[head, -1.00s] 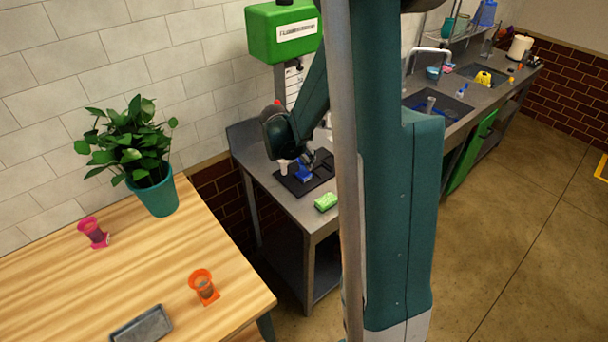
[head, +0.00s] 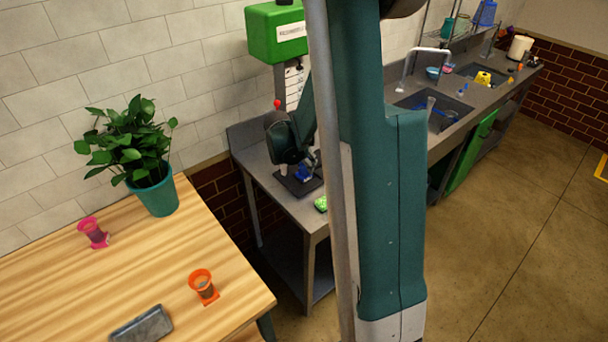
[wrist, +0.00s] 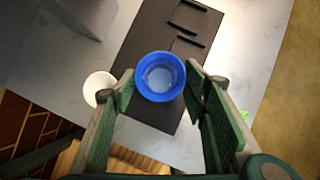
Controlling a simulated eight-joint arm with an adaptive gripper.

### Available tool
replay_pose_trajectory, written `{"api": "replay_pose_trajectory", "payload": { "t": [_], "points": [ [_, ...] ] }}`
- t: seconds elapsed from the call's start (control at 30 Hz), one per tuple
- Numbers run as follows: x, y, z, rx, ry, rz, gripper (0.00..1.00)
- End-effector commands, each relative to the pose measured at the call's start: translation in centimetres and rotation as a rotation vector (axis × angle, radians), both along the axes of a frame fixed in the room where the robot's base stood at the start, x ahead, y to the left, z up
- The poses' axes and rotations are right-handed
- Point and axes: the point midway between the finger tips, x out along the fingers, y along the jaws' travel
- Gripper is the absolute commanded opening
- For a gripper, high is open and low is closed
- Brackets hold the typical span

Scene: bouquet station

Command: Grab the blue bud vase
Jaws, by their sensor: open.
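The blue bud vase (wrist: 160,77) stands on a black mat (wrist: 150,30), its round open mouth facing the wrist camera. In the head view, the vase (head: 303,173) is a small blue shape, partly hidden by my arm. My gripper (wrist: 158,84) is open, with one green-padded finger on each side of the vase in the wrist view. I cannot tell whether either finger touches it. The gripper's fingers are mostly hidden in the head view.
A white round cup (wrist: 99,88) stands close beside the left finger. Black bars lie on the mat's far part.

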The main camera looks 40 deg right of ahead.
Motion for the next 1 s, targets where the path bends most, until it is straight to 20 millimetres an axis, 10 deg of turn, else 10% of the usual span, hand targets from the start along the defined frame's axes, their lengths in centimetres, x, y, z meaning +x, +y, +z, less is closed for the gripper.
{"api": "replay_pose_trajectory", "payload": {
  "t": [1.0],
  "points": [
    [0.4, -1.1, -2.0, 0.0, 0.0, 0.0, 0.36]
  ]
}}
